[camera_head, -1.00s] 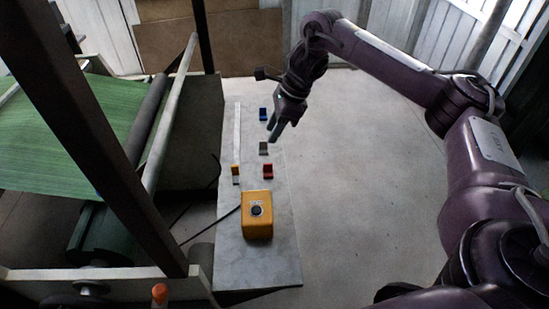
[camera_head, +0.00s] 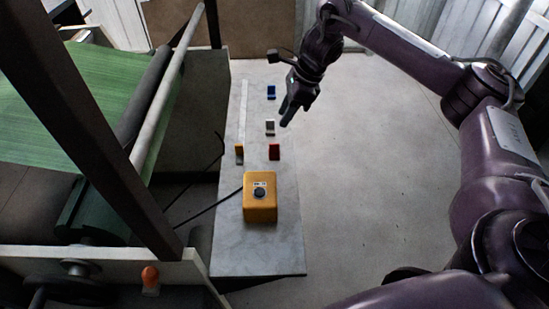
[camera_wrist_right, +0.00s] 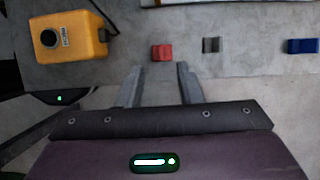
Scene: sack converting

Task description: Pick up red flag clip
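My right gripper (camera_head: 286,117) hangs above the bench's right edge, near the grey clip, apart from every clip. In the wrist view its two fingers (camera_wrist_right: 160,82) are spread with nothing between them. My left gripper is not in view.
A machine with green sheet (camera_head: 70,90) stands left. Floor to the right is clear.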

